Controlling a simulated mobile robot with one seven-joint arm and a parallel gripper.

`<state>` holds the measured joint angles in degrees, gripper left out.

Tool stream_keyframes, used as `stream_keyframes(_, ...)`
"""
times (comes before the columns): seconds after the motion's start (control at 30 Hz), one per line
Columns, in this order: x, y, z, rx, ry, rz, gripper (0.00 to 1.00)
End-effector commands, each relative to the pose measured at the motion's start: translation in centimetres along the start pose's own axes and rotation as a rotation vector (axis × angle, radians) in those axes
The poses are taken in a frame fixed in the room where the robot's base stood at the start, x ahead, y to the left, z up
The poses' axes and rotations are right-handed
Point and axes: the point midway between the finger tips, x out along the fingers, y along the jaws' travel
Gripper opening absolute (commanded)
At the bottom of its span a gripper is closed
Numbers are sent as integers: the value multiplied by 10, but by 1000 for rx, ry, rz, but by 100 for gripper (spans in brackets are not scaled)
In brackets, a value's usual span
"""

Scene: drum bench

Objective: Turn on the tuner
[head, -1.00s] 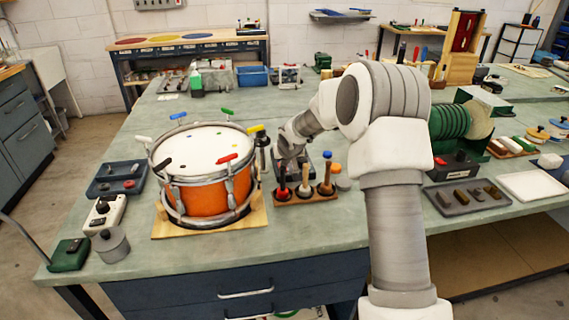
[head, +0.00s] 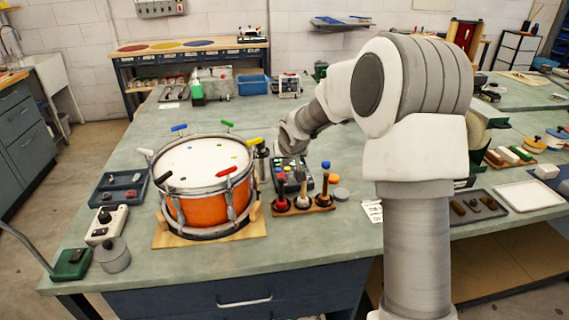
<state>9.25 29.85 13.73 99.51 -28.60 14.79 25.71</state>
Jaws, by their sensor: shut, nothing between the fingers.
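My gripper (head: 285,151) is shut and empty, low over the back of a dark box with small controls (head: 292,176).
A wooden rack (head: 302,206) with several upright tools stands in front of the dark box.

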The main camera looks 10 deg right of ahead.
Motion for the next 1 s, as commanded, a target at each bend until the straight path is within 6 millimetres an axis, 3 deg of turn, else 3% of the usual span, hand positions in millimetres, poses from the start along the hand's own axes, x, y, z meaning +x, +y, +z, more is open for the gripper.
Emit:
stream_keyframes(0.1, -20, 0, 4, 0, 2, 0, 0)
stream_keyframes(0.3, -39, 0, 9, 1, 1, 0, 0)
stream_keyframes(0.83, -49, 0, 10, -2, 0, 4, 0)
stream_keyframes(1.0, -91, 5, 13, -18, -9, 37, 0)
